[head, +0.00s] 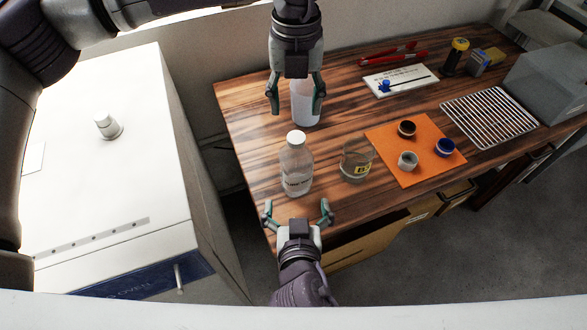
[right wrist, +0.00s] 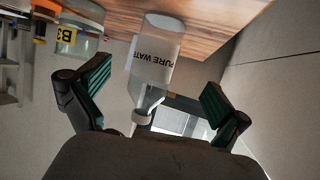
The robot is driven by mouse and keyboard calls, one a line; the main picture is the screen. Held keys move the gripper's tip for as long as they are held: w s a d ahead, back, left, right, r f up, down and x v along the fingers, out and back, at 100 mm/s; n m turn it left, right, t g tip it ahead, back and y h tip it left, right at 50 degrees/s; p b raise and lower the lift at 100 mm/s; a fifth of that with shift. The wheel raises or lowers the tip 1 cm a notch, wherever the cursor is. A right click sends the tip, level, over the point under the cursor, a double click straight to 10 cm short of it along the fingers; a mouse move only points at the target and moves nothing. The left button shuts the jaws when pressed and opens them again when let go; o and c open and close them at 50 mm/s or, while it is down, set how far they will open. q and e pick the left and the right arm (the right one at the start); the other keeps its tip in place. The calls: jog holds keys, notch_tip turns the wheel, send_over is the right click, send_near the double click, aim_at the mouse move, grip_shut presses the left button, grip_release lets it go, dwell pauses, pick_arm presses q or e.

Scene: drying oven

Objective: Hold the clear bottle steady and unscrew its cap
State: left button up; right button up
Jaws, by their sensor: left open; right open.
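The clear bottle (head: 297,170) stands upright on the near left part of the wooden table, its white cap (head: 296,137) on top. In the right wrist view the bottle (right wrist: 162,40) appears inverted, with a "PURE WAT…" label partly readable. My right gripper (head: 297,207) is open and empty at the table's near edge, just in front of the bottle; its fingers (right wrist: 158,80) flank the bottle in the wrist view without touching it. My left gripper (head: 295,108) is open behind the bottle, its fingers either side of a white container (head: 304,104); contact there is unclear.
A glass beaker (head: 356,162) stands just right of the bottle. Further right are an orange mat (head: 405,132) with several small jars, a wire rack (head: 489,114) and a white tray (head: 399,80). A white oven (head: 110,160) stands left, across a gap from the table.

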aim_at(296, 175)
jog(key=x, duration=1.1)
jog(key=shift+f, duration=0.1)
